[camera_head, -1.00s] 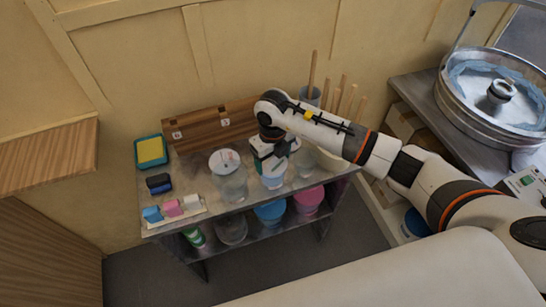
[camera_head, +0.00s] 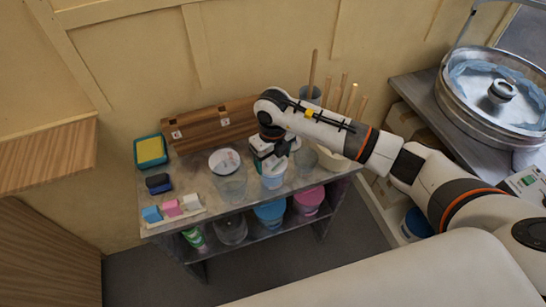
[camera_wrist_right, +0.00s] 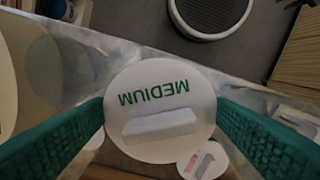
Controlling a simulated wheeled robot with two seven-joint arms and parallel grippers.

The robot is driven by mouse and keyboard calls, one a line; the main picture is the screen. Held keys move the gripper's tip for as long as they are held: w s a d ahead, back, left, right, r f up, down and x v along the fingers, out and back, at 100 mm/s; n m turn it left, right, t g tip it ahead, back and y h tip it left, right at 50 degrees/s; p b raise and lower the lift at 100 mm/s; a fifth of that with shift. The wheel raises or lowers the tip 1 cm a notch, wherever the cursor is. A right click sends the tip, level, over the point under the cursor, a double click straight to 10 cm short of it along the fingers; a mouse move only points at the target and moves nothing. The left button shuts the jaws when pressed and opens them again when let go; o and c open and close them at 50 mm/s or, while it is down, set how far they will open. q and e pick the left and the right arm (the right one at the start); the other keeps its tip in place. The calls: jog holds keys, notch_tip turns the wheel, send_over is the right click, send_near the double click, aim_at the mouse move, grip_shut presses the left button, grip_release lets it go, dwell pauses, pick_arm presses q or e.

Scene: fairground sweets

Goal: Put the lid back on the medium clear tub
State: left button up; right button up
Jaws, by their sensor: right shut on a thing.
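The white round lid marked MEDIUM (camera_wrist_right: 160,110), with a raised bar handle, lies between the green fingers of my right gripper (camera_wrist_right: 162,125) in the right wrist view. The fingers are shut on the lid at its opposite edges. I cannot tell whether the lid touches this tub. My left gripper is not in view.
A second white lid (camera_head: 224,161) with red marking lies on the bench (camera_head: 205,185) at the left. A clear container (camera_head: 306,160) stands close right of the gripper, beside wooden sticks (camera_head: 352,98). A wooden rack (camera_head: 205,131) is behind. Coloured tubs (camera_head: 270,213) fill the lower shelf.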

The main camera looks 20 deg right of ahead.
jog(key=shift+f+b, duration=0.15)
jog(key=shift+b, duration=0.25)
dwell(1.0)
dwell(0.4)
jog(key=o, duration=1)
jog(key=shift+c, duration=0.2)
jog(key=shift+r+p, duration=2.15)
jog(key=shift+r, duration=1.4)
grip_shut()
